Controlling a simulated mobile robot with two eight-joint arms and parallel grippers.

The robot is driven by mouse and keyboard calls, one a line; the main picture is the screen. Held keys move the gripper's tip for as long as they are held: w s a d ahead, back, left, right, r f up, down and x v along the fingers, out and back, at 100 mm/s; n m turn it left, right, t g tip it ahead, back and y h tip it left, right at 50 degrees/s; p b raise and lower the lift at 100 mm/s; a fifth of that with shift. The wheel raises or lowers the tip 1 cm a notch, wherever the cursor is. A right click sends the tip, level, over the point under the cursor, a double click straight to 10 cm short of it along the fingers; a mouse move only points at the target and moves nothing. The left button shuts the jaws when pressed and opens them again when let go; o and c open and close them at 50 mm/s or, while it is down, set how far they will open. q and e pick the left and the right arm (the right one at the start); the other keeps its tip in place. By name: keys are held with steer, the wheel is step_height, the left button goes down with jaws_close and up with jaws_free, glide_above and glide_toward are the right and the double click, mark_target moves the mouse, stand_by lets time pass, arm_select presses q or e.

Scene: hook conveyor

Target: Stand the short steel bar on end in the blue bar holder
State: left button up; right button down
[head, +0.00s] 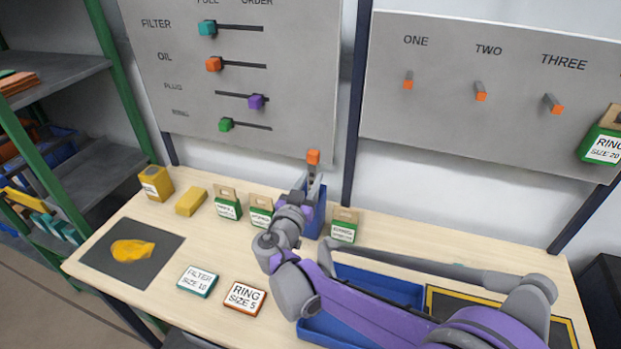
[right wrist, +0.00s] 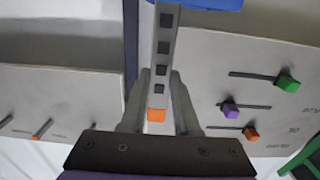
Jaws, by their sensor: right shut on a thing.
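The short steel bar (head: 312,171) is grey with an orange end and stands about upright at the back middle of the table. In the right wrist view the bar (right wrist: 166,62) shows a row of dark square marks. My right gripper (head: 312,184) is shut on the bar below its orange end. The blue bar holder (head: 319,212) stands right below and behind the gripper. Its blue edge (right wrist: 205,4) shows at the top of the right wrist view, where the bar meets it. I cannot tell how far the bar's lower end sits inside. My left gripper is not in view.
Small green boxes (head: 343,226) stand close on both sides of the holder. A blue tray (head: 330,328) lies under my right arm. FILTER (head: 198,281) and RING (head: 245,297) plates lie in front. A dark mat (head: 100,262) with a yellow cloth is at left. Wall panels rise behind.

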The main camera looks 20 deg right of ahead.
steer(key=c, duration=0.6)
jaws_free()
steer(key=v, duration=1.1)
steer(key=shift+w+b, duration=0.1)
steer(key=shift+b, duration=0.3)
steer(key=shift+f, duration=0.1)
